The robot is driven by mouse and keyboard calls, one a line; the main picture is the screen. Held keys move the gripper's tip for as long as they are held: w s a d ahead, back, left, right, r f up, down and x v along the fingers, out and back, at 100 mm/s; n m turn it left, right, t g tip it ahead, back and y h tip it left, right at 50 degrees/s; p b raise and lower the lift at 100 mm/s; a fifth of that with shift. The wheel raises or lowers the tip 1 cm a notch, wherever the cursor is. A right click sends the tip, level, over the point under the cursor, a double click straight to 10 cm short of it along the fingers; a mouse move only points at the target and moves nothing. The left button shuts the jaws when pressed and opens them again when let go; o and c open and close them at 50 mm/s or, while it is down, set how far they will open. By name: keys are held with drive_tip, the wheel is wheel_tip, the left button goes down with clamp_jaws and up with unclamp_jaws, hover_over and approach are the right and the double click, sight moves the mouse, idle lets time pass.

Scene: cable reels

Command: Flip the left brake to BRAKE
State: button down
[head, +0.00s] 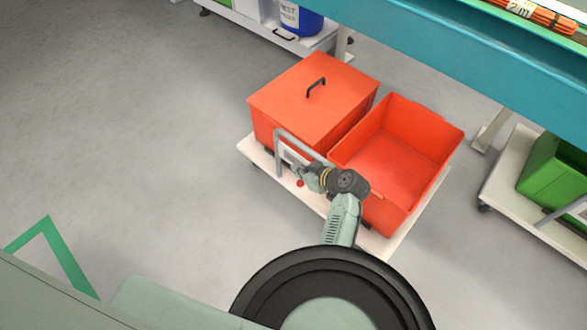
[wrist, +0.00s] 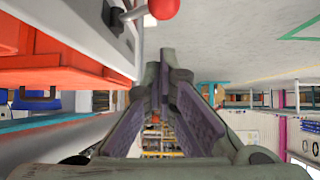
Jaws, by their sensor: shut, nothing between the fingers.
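A brake lever with a red ball knob (head: 299,183) shows at the near left edge of the white cart (head: 250,155), by its grey push handle (head: 277,150). In the wrist view the red knob (wrist: 163,8) is at the top, cut by the frame edge, on a short metal lever reaching from a grey plate with a dark slot. My gripper (head: 301,172) is close beside the knob in the head view. In the wrist view my gripper (wrist: 167,54) has its fingertips together, empty, just below the knob; contact cannot be told. No brake marking is readable.
The cart carries a lidded orange bin (head: 300,98) and an open, empty orange bin (head: 395,150). A teal bench (head: 440,45) runs behind. Another white cart (head: 500,185) with a green bin (head: 555,170) stands at right. The floor at left is clear.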

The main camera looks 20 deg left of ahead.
drive_tip(key=v, duration=0.8)
drive_tip(key=shift+a, duration=0.1)
